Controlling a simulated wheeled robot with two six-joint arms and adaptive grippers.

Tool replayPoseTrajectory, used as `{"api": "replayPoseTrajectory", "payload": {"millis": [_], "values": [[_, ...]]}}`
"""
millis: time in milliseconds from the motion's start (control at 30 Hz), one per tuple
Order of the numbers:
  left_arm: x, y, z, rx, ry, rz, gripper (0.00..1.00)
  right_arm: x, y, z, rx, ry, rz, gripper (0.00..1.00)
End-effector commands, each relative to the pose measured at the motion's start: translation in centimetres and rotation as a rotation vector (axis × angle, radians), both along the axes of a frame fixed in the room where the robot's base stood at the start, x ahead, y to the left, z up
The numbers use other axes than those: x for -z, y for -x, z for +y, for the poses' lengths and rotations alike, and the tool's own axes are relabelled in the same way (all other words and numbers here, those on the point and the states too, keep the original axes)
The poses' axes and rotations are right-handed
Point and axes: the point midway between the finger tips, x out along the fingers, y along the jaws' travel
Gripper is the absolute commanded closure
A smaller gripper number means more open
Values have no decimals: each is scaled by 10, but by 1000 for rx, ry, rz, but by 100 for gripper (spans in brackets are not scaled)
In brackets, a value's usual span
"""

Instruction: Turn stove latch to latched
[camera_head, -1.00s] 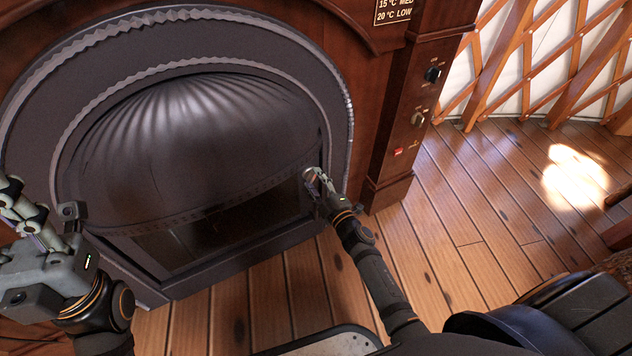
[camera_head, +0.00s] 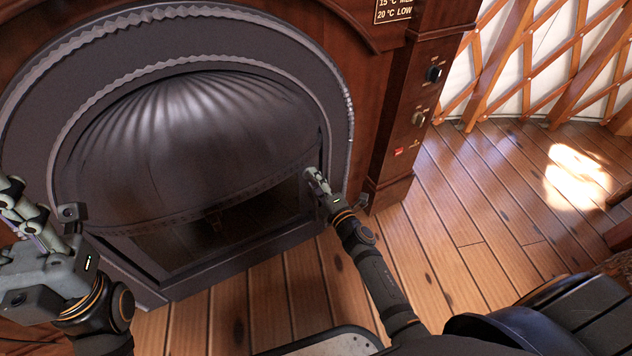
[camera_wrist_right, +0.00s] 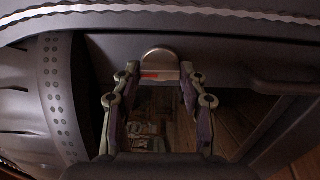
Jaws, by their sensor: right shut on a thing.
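The stove latch (camera_wrist_right: 158,60) is a small grey metal piece with a rounded top and a red mark low on its left part, seen in the right wrist view. My right gripper (camera_head: 315,176) is at the lower right edge of the stove front (camera_head: 205,130). In the right wrist view its fingers (camera_wrist_right: 159,74) are on both sides of the latch, shut on it. In the head view the gripper hides the latch. My left gripper (camera_head: 25,212) is at the left edge, apart from the stove latch; its finger opening is unclear.
The dark ribbed stove hood and its arched frame (camera_head: 335,110) fill the left. A wooden post with knobs (camera_head: 433,74) and a red switch (camera_head: 399,152) stands right of the stove. The plank floor (camera_head: 470,230) at right is clear.

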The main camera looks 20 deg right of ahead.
Motion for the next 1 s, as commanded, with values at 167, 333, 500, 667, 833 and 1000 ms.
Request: {"api": "replayPoseTrajectory", "payload": {"millis": [167, 333, 500, 667, 833, 1000], "values": [[0, 0, 0, 0, 1, 0, 60, 1, 0, 0, -1, 6, 0, 89], [0, 0, 0, 0, 1, -1, 60, 1, 0, 0, -1, 6, 0, 89], [0, 0, 0, 0, 1, -2, 60, 1, 0, 0, 0, 5, 0, 37], [0, 0, 0, 0, 1, -2, 60, 0, 0, 0, 0, 4, 0, 34], [0, 0, 1, -1, 5, -1, 60, 0, 1, 0, 0, 4, 0, 34], [0, 0, 0, -1, 3, -1, 60, 2, 25, -5, 0, 5, 3, 34]]}}
